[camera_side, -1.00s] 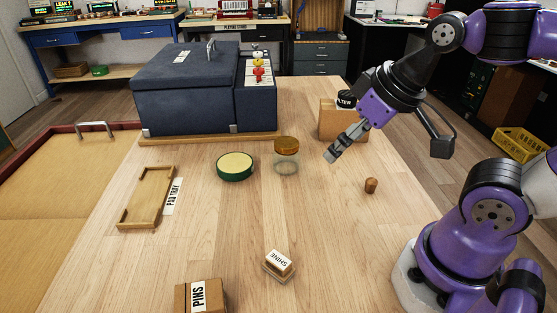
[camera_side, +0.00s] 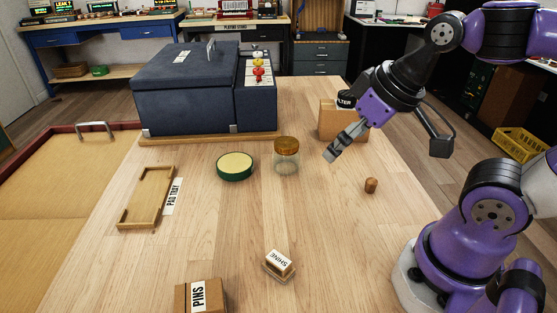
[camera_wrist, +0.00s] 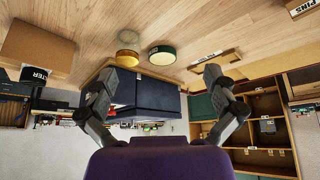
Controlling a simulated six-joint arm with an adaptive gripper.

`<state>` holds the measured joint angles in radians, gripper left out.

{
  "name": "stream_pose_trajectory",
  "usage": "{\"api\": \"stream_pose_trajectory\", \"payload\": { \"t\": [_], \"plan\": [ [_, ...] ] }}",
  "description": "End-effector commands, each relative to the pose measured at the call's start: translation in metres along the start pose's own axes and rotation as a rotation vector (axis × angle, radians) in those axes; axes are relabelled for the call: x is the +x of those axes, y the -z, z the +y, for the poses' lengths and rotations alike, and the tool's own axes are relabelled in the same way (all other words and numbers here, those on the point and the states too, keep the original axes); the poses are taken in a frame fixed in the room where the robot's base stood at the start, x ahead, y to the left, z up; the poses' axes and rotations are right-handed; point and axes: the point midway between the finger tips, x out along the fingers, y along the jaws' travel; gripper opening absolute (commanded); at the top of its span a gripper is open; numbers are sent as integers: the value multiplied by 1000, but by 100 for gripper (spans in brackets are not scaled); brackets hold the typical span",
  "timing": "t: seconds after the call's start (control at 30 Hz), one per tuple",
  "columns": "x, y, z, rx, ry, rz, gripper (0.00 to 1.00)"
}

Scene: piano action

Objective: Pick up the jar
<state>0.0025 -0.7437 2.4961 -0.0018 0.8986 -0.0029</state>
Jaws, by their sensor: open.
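The jar (camera_side: 286,161) is clear with an amber-brown lid and stands upright on the wooden table, near its middle. In the wrist view the jar's lid (camera_wrist: 127,56) shows near the top, left of centre. My gripper (camera_side: 331,156) is to the right of the jar, above the table and apart from it. In the wrist view its two fingers (camera_wrist: 165,78) are spread wide with nothing between them.
A round green tin (camera_side: 235,174) stands just left of the jar. A dark blue box (camera_side: 190,105) is behind. A wooden block (camera_side: 330,121), a small brown peg (camera_side: 371,186), a pad tray (camera_side: 129,219), a SHINE block (camera_side: 279,264) and a PINS box (camera_side: 200,296) lie around.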

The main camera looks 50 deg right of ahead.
Motion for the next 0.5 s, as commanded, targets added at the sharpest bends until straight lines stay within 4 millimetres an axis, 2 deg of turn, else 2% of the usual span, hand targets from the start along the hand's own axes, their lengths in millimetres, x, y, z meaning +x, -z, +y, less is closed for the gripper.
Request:
{"api": "stream_pose_trajectory", "payload": {
  "t": [0.13,0.23,0.4,0.5],
  "plan": [
    [9,18,7,-20,-4,-23,100],
    [26,41,19,-51,-1,-51,100],
    [71,79,52,-103,24,-84,100],
    [99,91,72,-123,43,-95,100]
  ]
}}
